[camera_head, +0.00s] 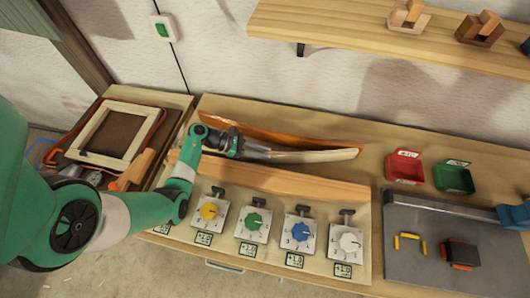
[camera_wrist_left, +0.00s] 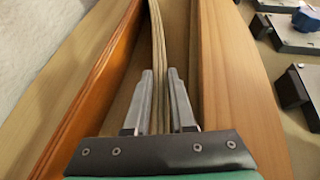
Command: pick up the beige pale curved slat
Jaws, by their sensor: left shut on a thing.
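The beige pale curved slat (camera_head: 320,156) is on the wooden bench, between a darker orange-brown curved slat (camera_head: 290,138) behind it and a light wooden board (camera_head: 270,183) in front. My left gripper (camera_head: 268,153) is at its left part, with the rest of the slat reaching to the right. In the left wrist view the beige slat (camera_wrist_left: 157,45) runs on edge between the two fingers of the left gripper (camera_wrist_left: 160,90), which are shut on it. I cannot tell whether it is clear of the bench.
Several dial boxes (camera_head: 254,222) stand in front of the board. A red bin (camera_head: 405,167) and a green bin (camera_head: 454,177) are at right, behind a grey mat (camera_head: 420,265). A wooden frame (camera_head: 120,133) lies at left. A shelf (camera_head: 370,50) hangs above.

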